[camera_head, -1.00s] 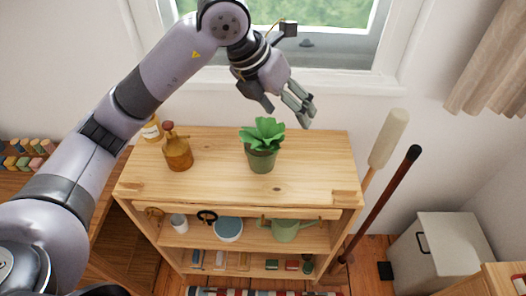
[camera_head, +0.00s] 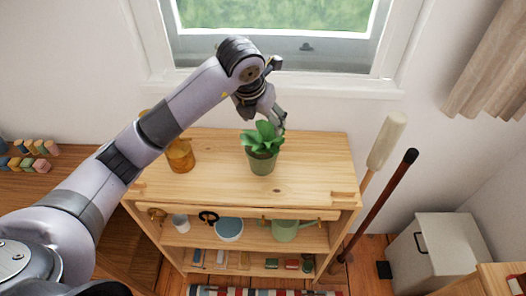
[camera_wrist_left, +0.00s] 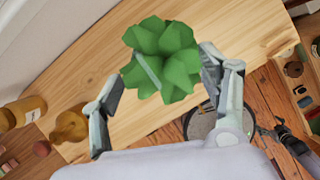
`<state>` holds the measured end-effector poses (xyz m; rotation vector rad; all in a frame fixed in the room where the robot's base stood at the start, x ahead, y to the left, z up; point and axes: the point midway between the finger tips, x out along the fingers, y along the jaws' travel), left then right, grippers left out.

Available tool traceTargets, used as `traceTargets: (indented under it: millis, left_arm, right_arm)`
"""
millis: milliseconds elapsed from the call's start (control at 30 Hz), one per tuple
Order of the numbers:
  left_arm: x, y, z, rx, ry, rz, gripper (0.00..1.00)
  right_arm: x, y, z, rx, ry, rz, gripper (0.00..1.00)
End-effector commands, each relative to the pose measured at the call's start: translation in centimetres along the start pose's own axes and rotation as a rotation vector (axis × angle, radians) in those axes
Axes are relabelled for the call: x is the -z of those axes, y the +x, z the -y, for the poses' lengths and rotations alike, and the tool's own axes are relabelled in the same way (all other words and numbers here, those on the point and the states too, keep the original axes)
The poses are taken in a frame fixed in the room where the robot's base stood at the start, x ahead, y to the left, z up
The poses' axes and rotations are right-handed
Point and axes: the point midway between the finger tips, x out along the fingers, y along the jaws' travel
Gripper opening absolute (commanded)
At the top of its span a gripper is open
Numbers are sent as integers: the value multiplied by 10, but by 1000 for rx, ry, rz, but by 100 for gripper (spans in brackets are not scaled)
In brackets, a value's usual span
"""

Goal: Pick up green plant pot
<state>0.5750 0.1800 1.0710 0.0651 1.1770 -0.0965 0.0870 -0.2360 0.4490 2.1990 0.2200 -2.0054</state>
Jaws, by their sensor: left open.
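The green plant pot (camera_head: 262,162) stands upright on the top of the wooden shelf unit, with a leafy green plant (camera_head: 263,136) in it. My left gripper (camera_head: 268,121) is at the plant's back side, close above the leaves in the head view. In the left wrist view the leaves (camera_wrist_left: 163,58) lie ahead between the two spread fingers of the open left gripper (camera_wrist_left: 165,105), and they hide the pot. I cannot tell whether a finger touches a leaf.
An amber bottle (camera_head: 180,156) stands left of the plant on the shelf unit (camera_head: 310,165); it also shows in the left wrist view (camera_wrist_left: 70,127). Lower shelves hold a blue bowl (camera_head: 229,229) and a green watering can (camera_head: 285,230). Long handles (camera_head: 384,196) lean at the right. The top's right side is clear.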

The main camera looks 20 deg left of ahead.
Motion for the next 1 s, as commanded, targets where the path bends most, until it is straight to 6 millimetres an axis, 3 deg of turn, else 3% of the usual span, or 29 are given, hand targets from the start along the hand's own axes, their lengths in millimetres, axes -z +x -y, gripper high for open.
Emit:
traceTargets:
  millis: [167, 400, 700, 1000]
  left_arm:
    - [2, 12, 4, 2, 0, -4, 69]
    - [4, 47, 7, 0, -1, -3, 69]
    - [4, 54, 7, 1, 2, 1, 69]
    - [4, 54, 7, 1, 1, 1, 50]
  right_arm:
    - [1, -11, 0, 0, 0, 0, 88]
    - [2, -25, 0, 0, 0, 0, 88]
    - [2, -25, 0, 1, 0, 0, 88]
    - [2, -25, 0, 1, 0, 0, 88]
